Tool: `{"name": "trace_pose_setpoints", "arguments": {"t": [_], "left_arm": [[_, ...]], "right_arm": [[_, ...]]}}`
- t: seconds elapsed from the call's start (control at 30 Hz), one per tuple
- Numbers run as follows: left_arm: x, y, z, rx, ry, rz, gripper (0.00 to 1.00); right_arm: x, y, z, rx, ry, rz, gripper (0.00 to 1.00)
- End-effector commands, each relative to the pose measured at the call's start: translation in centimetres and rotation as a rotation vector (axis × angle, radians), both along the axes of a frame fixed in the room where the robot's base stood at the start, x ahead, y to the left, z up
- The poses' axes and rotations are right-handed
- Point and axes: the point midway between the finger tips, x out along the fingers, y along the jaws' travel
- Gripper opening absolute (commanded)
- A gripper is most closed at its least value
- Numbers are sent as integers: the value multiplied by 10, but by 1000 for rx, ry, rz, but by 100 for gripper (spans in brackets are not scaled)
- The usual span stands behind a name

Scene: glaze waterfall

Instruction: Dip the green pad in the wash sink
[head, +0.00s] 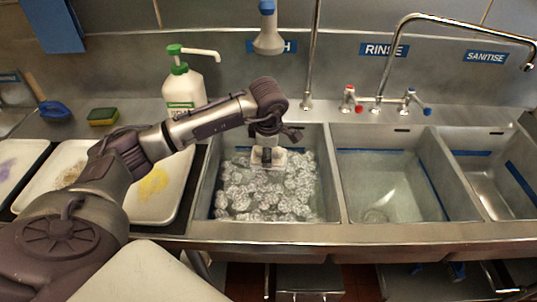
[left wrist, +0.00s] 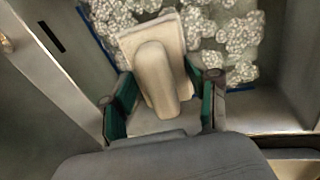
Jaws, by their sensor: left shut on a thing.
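My left gripper (head: 267,150) is over the wash sink (head: 204,203), shut on the handle of a pale, flat, handled pad (head: 280,158). In the left wrist view the pad's cream back and rounded handle (left wrist: 155,75) show between the gripper's fingers (left wrist: 160,112), which have green inner faces. The pad's underside is hidden, so I cannot see whether it is green. The pad is low over the white foam (head: 290,192); I cannot tell whether it touches it. My right gripper is not in view.
The rinse sink (head: 390,180) and the sanitise sink (head: 490,185) lie to the right. A soap pump bottle (head: 183,88), a yellow-green sponge (head: 103,116) and a blue brush (head: 54,110) stand behind stained trays (head: 140,215). A spray head (head: 268,40) hangs above the wash sink.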

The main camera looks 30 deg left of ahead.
Motion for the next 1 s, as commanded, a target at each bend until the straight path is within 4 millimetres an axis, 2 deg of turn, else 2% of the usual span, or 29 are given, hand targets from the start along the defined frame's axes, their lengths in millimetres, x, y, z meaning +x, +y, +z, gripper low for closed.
{"name": "trace_pose_setpoints", "arguments": {"t": [0.03,0.43,1.0], "left_arm": [[0,0,11,0,-2,0,32],[0,0,56,0,-1,0,32],[0,0,59,0,0,0,32]], "right_arm": [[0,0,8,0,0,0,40],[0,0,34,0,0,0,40],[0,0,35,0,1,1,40]]}}
